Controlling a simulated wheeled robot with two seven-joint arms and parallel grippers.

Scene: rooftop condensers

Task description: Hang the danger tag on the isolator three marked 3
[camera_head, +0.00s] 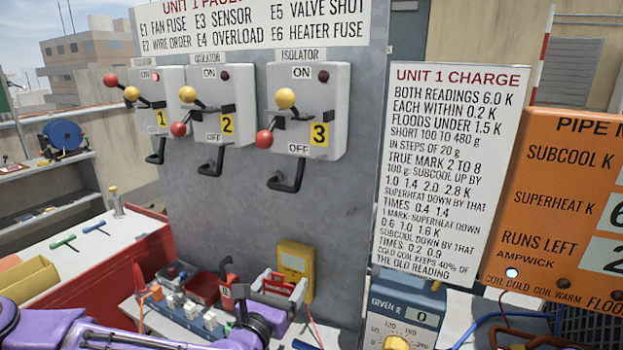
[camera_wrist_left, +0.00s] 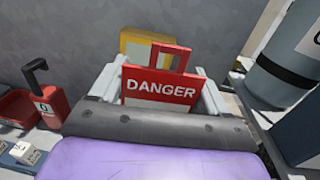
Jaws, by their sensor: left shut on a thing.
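My left gripper (camera_head: 280,288) is low at the foot of the grey panel, shut on the red danger tag (camera_wrist_left: 160,88). In the left wrist view the tag stands upright between the pale fingers, with its white DANGER lettering facing me and its open loop on top. In the head view only part of the tag shows, around the fingers. Isolator three (camera_head: 333,105), a grey box with a yellow 3 label, is at the panel's upper right, well above my gripper. It has a yellow knob, a red knob and a dark hook (camera_head: 288,182) below. My right gripper is out of view.
Isolators 1 (camera_head: 145,88) and 2 (camera_head: 213,128) are left of isolator three. A yellow device (camera_head: 296,268) stands behind the gripper. A red padlock-like item (camera_head: 226,290) and a red bin (camera_head: 201,290) are to its left. A blue gauge unit (camera_head: 405,312) is to the right.

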